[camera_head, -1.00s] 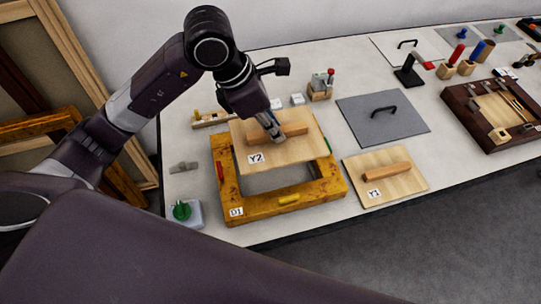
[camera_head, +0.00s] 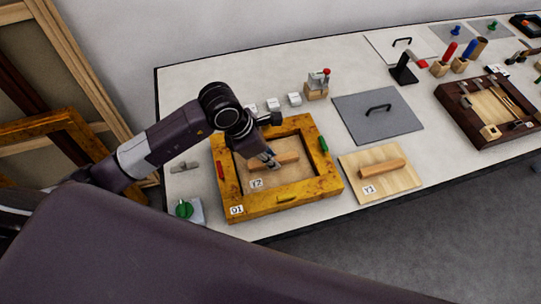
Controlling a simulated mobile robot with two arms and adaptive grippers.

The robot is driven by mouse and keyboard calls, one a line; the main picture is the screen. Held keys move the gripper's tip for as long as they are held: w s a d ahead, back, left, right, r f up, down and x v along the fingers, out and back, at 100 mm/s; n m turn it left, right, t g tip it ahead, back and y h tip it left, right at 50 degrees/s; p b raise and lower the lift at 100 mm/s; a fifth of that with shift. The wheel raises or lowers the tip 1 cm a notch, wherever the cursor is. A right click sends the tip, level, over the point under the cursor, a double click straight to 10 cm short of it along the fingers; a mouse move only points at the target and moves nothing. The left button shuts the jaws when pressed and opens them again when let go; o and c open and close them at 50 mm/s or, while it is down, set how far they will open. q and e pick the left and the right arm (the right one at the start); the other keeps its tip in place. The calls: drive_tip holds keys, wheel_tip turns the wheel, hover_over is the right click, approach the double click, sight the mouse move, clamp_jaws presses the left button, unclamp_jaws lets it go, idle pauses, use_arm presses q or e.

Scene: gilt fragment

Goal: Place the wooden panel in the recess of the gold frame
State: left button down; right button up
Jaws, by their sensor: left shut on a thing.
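The gold frame (camera_head: 300,199) lies flat on the white table, with a D1 label at its front left corner. The wooden panel (camera_head: 300,177), labelled Y2, lies within the frame's opening and looks level, below the frame's top edge. Whether it rests fully on the bottom is hard to tell. My left gripper (camera_head: 271,161) comes down from above and is shut on the wooden handle bar on the panel. My arm hides part of the panel's back left area. My right gripper is not in view.
A second panel (camera_head: 403,183), labelled Y1, lies right of the frame. A grey plate (camera_head: 350,130) with a black handle lies behind it. A green knob on a box (camera_head: 184,209) stands at the frame's front left. A dark wooden tray (camera_head: 457,105) is farther right.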

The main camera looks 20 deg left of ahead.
use_arm(q)
drive_tip(key=shift+f, duration=0.15)
drive_tip(key=c, duration=1.8)
unclamp_jaws()
drive_tip(key=shift+c, duration=0.2)
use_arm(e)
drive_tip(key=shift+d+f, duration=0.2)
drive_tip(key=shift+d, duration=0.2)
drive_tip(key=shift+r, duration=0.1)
use_arm(q)
drive_tip(key=shift+a+r, duration=0.1)
drive_tip(key=shift+r, duration=0.25)
drive_tip(key=b+v, duration=0.2)
drive_tip(key=v, duration=0.9)
drive_tip(key=shift+s+a+r, duration=0.15)
drive_tip(key=shift+s+r, duration=0.05)
drive_tip(key=shift+r, duration=0.1)
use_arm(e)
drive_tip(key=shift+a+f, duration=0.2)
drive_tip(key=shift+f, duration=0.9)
